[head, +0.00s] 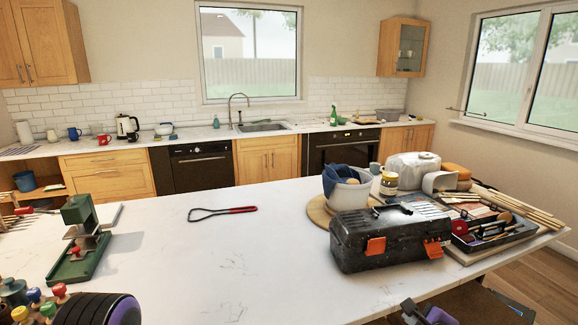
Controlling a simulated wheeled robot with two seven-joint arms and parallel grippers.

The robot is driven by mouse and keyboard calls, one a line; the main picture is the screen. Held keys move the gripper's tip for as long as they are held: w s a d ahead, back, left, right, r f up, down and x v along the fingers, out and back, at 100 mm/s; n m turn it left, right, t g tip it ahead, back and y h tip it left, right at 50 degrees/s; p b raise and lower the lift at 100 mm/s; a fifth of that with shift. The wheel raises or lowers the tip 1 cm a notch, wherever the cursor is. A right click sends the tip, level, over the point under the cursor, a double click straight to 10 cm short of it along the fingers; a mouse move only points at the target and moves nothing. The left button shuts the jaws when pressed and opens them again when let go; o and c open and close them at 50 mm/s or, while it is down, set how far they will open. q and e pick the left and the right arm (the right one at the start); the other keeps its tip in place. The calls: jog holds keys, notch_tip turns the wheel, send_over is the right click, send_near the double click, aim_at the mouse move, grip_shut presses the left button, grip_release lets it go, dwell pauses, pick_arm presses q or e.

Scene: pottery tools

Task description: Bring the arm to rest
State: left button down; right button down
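Grey and purple parts at the bottom edge, right of centre, look like my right gripper (428,314). They are below the near table edge, mostly cut off by the frame, and their fingers cannot be made out. A dark ridged part with a purple rim at the bottom left looks like my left arm; no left gripper shows. On the white table (230,260) lie a red-handled wire tool (230,211), a black toolbox (388,237) with orange latches, and a green press-like tool (82,240). Nothing visible is held.
Several coloured knobs (35,300) stand at the near left. A white bowl (347,189), a jar (389,184) and a tool tray (495,232) crowd the right side. The table's middle is mostly clear. Kitchen counters (125,147) line the far wall.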

jog(key=s+f+n+g+h+b, duration=0.1)
jog(key=s+f+n+g, duration=0.1)
jog(key=s+f+n, duration=0.65)
jog(key=s+f+n+g+h+b, duration=0.25)
jog(key=s+f, duration=0.25)
jog(key=f, duration=0.7)
jog(key=s+d+f+n+g, duration=0.1)
jog(key=s+f+n+g, duration=0.1)
jog(key=s+f, duration=0.3)
jog(key=s+d+f+n+g+b, duration=0.1)
jog(key=s+f+n, duration=0.4)
jog(key=s, duration=0.7)
jog(key=shift+s+d+f+g, duration=0.15)
jog(key=shift+f+g, duration=0.1)
jog(key=shift+g, duration=0.1)
